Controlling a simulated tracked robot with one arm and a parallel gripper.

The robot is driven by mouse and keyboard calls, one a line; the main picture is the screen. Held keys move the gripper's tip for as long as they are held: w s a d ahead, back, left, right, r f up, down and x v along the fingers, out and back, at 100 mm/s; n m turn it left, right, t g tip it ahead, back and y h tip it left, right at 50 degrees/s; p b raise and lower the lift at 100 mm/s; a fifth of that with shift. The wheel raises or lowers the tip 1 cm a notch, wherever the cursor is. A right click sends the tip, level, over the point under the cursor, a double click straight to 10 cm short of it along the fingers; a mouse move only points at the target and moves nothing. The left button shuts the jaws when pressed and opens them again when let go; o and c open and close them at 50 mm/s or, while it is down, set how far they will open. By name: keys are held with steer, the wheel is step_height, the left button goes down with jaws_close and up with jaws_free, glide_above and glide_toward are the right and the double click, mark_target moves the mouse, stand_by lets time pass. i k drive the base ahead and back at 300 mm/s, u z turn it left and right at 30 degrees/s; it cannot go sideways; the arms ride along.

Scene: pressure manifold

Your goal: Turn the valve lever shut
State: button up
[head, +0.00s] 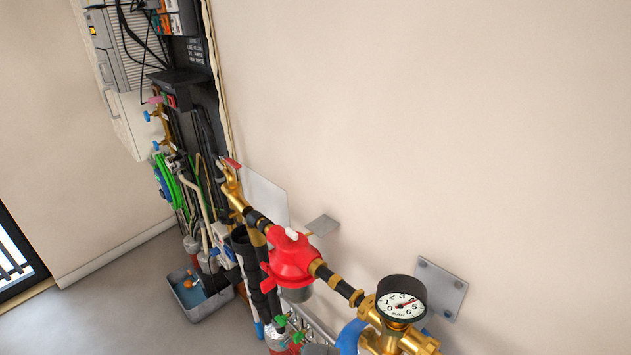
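A small red lever (232,164) sits at the upper end of a brass valve body (234,190), left of centre in the head view. It is small in the picture, and I cannot tell whether it stands open or shut. The brass pipe line runs from there down and to the right, through a red regulator (291,260), to a round pressure gauge (401,303) with a white dial and red needle. Several green handles (281,320) show low at the bottom of the frame. My gripper is not in view.
A dense bundle of pipes, hoses and dark panels (196,70) fills the left side, with a green hose reel (164,180). A grey tray (192,309) stands on the floor below. Metal wall plates (441,286) are behind the pipe line. The wall to the right is bare.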

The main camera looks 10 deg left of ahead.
mark_target(229, 160)
steer(key=z, duration=0.05)
steer(key=k, duration=0.65)
steer(key=u, duration=0.5)
steer(key=i, duration=0.7)
steer(key=u, duration=0.95)
steer(key=i, duration=1.3)
steer(key=z, duration=0.5)
steer(key=i, duration=0.9)
steer(key=z, duration=0.85)
steer(key=k, duration=0.65)
steer(key=z, duration=0.6)
steer(key=i, duration=0.1)
steer(key=u, duration=0.4)
